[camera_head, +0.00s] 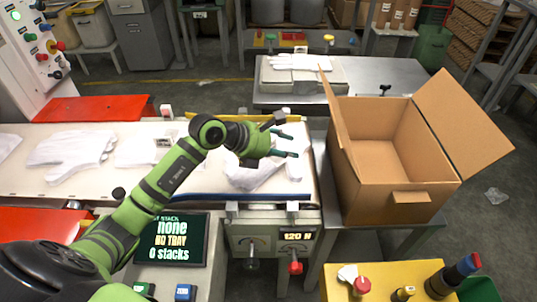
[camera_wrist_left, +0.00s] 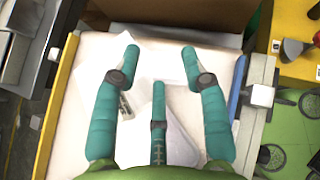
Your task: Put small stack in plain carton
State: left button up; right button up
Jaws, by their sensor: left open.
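The plain carton (camera_head: 378,196) stands open at the right on a metal table, its flaps spread and its inside empty. White glove-like pieces (camera_head: 248,180) lie at the right end of the pale conveyor, partly hidden by my arm; I cannot tell which is the small stack. My left gripper (camera_head: 294,143) is above that end, its teal fingers spread and empty, left of the carton. In the left wrist view a white piece (camera_wrist_left: 178,142) lies below the fingers, with clear film beyond it. My right gripper is not in view.
More white gloves (camera_head: 72,152) lie along the conveyor to the left. A dark screen (camera_head: 172,241) stands in front of it. A metal table behind holds another white glove pile (camera_head: 297,62).

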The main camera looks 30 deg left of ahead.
pick_arm(q)
jog(key=w+a+g+y, duration=0.1)
jog(key=a, duration=0.1)
jog(key=a+r+n+g+y, duration=0.1)
jog(key=a+y, duration=0.1)
jog(key=w+a+g+y+b, duration=0.1)
jog(key=a+g+y, duration=0.1)
jog(key=a, duration=0.1)
jog(key=shift+w+r+n, duration=0.15)
jog(key=shift+w+n, duration=0.15)
jog(key=shift+n, duration=0.1)
jog(key=shift+w+f+y, duration=0.2)
jog(key=shift+f+y, duration=0.1)
jog(key=shift+f, duration=0.2)
jog(key=p+x, duration=0.1)
jog(key=x, duration=0.5)
jog(key=shift+w+a+r, duration=0.1)
jog(key=shift+w, duration=0.1)
grip_shut()
